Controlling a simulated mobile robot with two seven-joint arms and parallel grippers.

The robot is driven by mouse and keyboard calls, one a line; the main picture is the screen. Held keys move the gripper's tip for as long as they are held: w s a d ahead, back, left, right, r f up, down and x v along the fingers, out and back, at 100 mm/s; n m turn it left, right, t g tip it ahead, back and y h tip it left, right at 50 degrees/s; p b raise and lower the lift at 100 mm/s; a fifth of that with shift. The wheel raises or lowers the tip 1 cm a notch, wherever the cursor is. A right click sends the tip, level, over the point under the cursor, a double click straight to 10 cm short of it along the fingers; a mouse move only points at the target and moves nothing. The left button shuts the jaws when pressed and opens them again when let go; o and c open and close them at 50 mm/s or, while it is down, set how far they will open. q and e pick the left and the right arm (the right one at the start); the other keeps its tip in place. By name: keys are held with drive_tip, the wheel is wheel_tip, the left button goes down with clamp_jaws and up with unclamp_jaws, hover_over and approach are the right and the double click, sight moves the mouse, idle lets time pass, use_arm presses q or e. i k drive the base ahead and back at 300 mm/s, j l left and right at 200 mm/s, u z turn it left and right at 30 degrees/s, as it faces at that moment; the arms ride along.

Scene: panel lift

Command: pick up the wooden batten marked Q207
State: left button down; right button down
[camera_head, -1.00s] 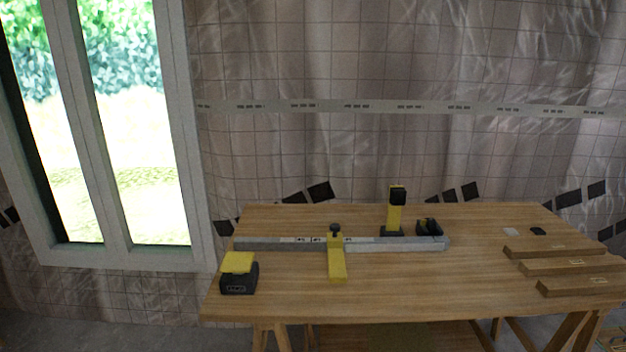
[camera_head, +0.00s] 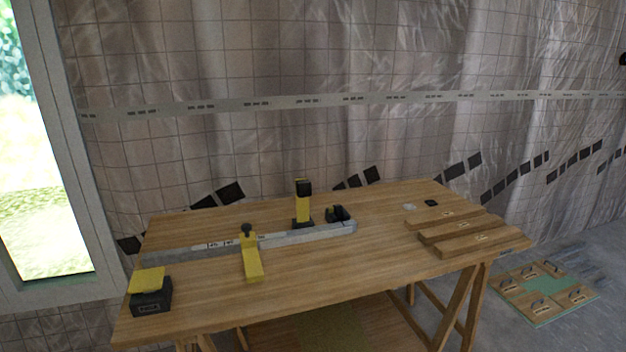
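Three wooden battens lie side by side at the right end of the wooden workbench: a back batten (camera_head: 437,218), a middle batten (camera_head: 465,227) and a front batten (camera_head: 482,241). The lettering is too small to read, so I cannot tell which one is Q207. Neither of my grippers is in the camera_head view.
The workbench (camera_head: 330,275) also holds a grey rail (camera_head: 300,236), a yellow clamp-like tool (camera_head: 251,258), an upright yellow-black tool (camera_head: 303,205) and a black-yellow block (camera_head: 150,295). A panel with handles (camera_head: 545,291) lies on the floor at right. The bench's front middle is clear.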

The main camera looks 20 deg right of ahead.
sight(432, 220)
drive_tip(key=z, duration=1.7)
drive_tip(key=i+l+z, duration=0.1)
drive_tip(key=i+z, duration=0.5)
drive_tip(key=z, duration=0.15)
drive_tip(key=i+z, duration=0.45)
drive_tip(key=i, duration=0.8)
drive_tip(key=i+l+u, duration=0.2)
drive_tip(key=i, duration=1.05)
drive_tip(key=i+j+u, duration=0.1)
drive_tip(key=i+u, duration=0.3)
drive_tip(key=i, duration=0.15)
drive_tip(key=i+u, duration=0.9)
drive_tip(key=i+l+u, duration=0.15)
drive_tip(key=i+u, duration=0.3)
drive_tip(key=i, duration=0.15)
